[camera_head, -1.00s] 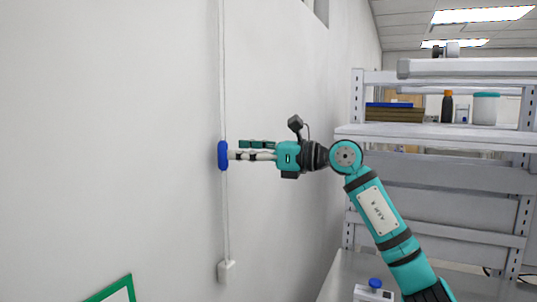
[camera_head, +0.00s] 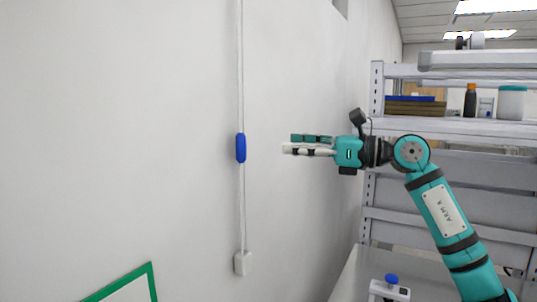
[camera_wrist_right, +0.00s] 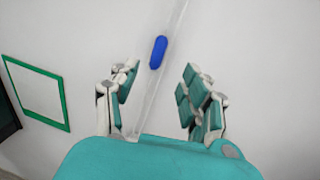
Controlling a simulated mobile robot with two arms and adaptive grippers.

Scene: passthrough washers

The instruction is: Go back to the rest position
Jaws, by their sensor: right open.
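My right gripper (camera_head: 290,144) reaches in from the right in the head view, pointing left toward the wall. Its fingers are spread apart and empty in the right wrist view (camera_wrist_right: 155,92). A blue oval piece (camera_head: 241,148) sits on a thin white vertical conduit on the wall, to the left of the fingertips with a clear gap. It also shows in the right wrist view (camera_wrist_right: 158,52), beyond the fingers. My left gripper is not in view.
A metal shelf rack (camera_head: 470,128) with a bottle (camera_head: 470,101) and a jar (camera_head: 511,102) stands behind my right arm. A small white box (camera_head: 243,263) is on the wall below the blue piece. A green-framed panel (camera_head: 151,281) is at lower left.

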